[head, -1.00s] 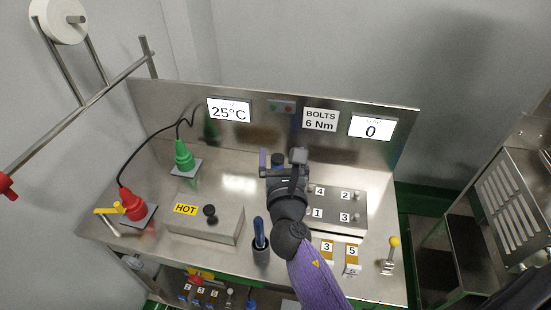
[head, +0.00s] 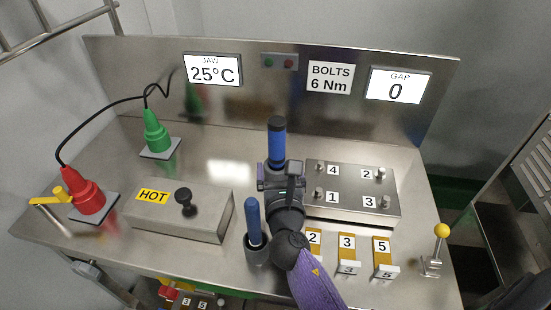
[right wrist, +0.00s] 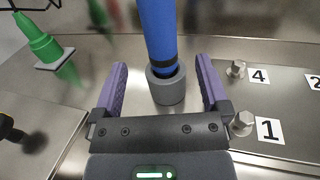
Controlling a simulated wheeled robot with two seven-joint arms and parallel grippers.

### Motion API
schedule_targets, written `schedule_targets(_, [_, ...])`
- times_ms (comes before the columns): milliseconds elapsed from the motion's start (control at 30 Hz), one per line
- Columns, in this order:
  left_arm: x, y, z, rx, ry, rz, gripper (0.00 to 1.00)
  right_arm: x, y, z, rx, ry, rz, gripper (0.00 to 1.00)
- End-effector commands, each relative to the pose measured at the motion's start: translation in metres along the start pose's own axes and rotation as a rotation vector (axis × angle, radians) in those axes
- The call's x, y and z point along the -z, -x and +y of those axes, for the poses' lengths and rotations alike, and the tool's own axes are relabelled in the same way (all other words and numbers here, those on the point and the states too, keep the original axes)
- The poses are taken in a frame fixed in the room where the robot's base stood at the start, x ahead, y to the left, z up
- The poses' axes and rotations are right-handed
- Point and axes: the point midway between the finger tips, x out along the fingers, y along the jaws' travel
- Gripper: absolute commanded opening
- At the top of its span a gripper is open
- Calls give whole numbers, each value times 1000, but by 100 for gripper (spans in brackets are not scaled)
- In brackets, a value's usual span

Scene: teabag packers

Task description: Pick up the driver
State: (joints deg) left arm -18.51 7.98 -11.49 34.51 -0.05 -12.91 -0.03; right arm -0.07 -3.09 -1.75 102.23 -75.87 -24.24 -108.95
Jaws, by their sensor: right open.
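An upright blue-handled tool (head: 276,142), which looks like the driver, stands toward the back of the steel bench. In the right wrist view the blue handle (right wrist: 158,30) stands in a grey round holder (right wrist: 167,90), with a dark band near its lower end. My right gripper (head: 279,172) is open and empty. Its two purple fingers (right wrist: 161,72) point toward the tool, one on each side in the wrist view, with clear gaps. A second blue-handled tool (head: 254,220) stands in a dark cup (head: 257,254) left of my right forearm. My left gripper is out of view.
A steel block with numbered bolts (head: 350,210) stands close on the right, numbered yellow-brown pieces (head: 347,243) in front of it. A box marked HOT (head: 208,221) with a black knob stands left. Green (head: 155,130) and red (head: 87,196) cones stand farther left.

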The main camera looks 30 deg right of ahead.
Motion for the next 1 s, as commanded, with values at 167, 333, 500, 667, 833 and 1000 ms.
schedule_targets(167, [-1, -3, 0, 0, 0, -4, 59, -3, -32, 0, 1, -1, -4, 95])
schedule_targets(333, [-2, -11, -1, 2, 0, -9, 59, -4, -65, -1, 2, -2, -3, 95])
schedule_targets(500, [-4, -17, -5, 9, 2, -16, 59, -5, -87, -1, 1, 0, -2, 95])
schedule_targets(667, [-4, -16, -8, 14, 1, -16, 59, -6, -88, -1, 0, 0, -2, 95])
schedule_targets(833, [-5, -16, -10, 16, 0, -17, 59, -6, -87, -1, 0, 0, -2, 68])
schedule_targets(1000, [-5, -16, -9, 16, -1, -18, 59, -6, -87, -1, 0, -1, -2, 32])
